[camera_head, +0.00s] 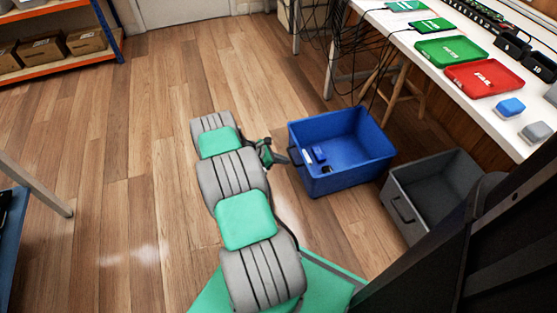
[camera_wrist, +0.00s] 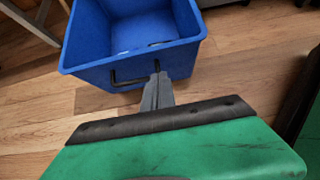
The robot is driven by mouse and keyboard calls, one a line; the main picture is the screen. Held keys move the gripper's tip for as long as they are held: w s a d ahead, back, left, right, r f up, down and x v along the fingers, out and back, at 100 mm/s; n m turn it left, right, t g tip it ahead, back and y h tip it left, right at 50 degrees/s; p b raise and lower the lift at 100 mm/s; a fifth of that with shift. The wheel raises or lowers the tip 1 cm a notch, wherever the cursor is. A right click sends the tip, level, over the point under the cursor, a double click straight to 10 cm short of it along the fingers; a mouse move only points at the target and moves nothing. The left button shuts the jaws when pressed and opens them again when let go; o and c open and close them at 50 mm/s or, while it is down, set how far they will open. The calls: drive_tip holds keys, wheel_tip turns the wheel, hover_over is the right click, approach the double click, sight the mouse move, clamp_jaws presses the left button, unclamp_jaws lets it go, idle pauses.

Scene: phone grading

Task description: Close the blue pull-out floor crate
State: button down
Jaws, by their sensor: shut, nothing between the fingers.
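The blue floor crate (camera_head: 343,184) stands on the wooden floor in front of the workbench, pulled out from under it, with a few small items inside. A dark handle bar (camera_wrist: 127,83) is on its near wall in the wrist view, where the blue crate (camera_wrist: 95,72) also shows. My gripper (camera_head: 287,159) is at the crate's left wall, by the handle. In the wrist view, the fingers (camera_wrist: 157,82) are shut together with nothing between them, their tips at the handle. I cannot tell whether they touch it.
A grey crate (camera_head: 399,222) with a handle stands to the right of the blue crate. The white workbench (camera_head: 441,84) holds a green tray (camera_head: 452,51) and a red tray (camera_head: 484,78). A wooden stool (camera_head: 407,82) and hanging cables are behind the blue crate. Floor at left is clear.

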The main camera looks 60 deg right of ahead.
sight(305, 161)
drive_tip(key=s+d+f, duration=0.1)
drive_tip(key=s+d+b, duration=0.1)
drive_tip(key=d, duration=0.1)
drive_tip(key=s+d+f, duration=0.1)
drive_tip(key=shift+s+d+f, duration=0.15)
drive_tip(key=shift+s+f, duration=0.2)
drive_tip(key=shift+s, duration=0.05)
drive_tip(key=shift+s+d+b, duration=0.3)
drive_tip(key=shift+s+d, duration=0.05)
drive_tip(key=shift+d, duration=0.05)
drive_tip(key=shift+r, duration=0.1)
drive_tip(key=shift+d, duration=0.1)
